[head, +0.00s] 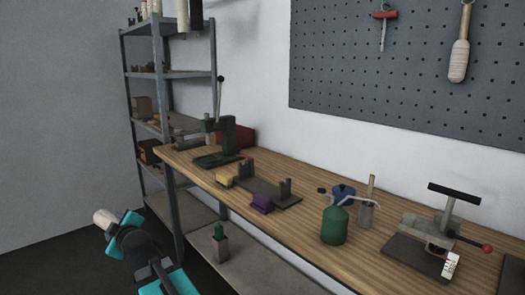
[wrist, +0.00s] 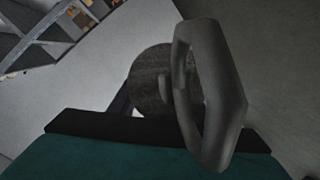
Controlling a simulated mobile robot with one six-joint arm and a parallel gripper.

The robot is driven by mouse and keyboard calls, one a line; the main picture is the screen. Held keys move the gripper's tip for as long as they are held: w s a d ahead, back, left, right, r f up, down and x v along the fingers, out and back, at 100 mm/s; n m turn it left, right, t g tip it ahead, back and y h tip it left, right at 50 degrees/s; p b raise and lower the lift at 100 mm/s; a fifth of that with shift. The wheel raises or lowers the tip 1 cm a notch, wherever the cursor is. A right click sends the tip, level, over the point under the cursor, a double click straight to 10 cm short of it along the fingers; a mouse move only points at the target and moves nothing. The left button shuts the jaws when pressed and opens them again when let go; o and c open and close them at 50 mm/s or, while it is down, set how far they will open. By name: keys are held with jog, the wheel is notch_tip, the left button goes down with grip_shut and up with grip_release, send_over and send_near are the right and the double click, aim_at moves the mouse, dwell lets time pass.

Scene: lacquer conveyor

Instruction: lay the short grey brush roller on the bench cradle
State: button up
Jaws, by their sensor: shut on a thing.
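My gripper (wrist: 168,95) is shut on the short grey brush roller (wrist: 149,75), which shows as a dark, rough grey round shape in the wrist view. A pale grey looped finger covers its right side, and its far end is hidden. The bench cradle (head: 262,190) is a dark flat base with two upright posts on the wooden bench, behind and right of my arm. Nothing lies across its posts.
A yellow block (head: 224,179) and a purple block (head: 262,203) sit along the cradle's front. A green press (head: 221,138) stands left of it. A green can (head: 335,226) and a clamp device (head: 436,232) stand to the right. A metal shelf rack (head: 168,75) stands at the left.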

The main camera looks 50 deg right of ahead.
jog(key=s+d+r+m+p, duration=0.3)
jog(key=d+p, duration=0.4)
jog(key=d, duration=0.6)
jog(key=s+d+r+m+p, duration=0.3)
jog(key=d+p, duration=0.4)
jog(key=d, duration=0.6)
jog(key=s+d+r+m+g+p, duration=0.1)
jog(key=d+p, duration=0.5)
jog(key=d, duration=0.7)
jog(key=shift+s+d+r+m+y+p, duration=0.15)
jog(key=shift+s+r+m, duration=0.2)
jog(key=shift+r, duration=0.25)
jog(key=shift+s+r+m+y+p, duration=0.1)
jog(key=shift+s+r+m, duration=0.15)
jog(key=shift+s+r, duration=0.25)
jog(key=shift+s+d+r+m+y+p, duration=0.15)
jog(key=shift+s+r+m, duration=0.15)
jog(key=shift+r, duration=0.4)
jog(key=s+d+r+m+p, duration=0.2)
jog(key=s+d+r+p, duration=0.3)
jog(key=d, duration=0.5)
jog(key=s, duration=0.2)
jog(key=shift+s+d+m+p, duration=0.3)
jog(key=shift+s+d+p, duration=0.1)
jog(key=shift+f, duration=2.3)
jog(key=shift+f+b, duration=0.9)
jog(key=shift+b, duration=0.25)
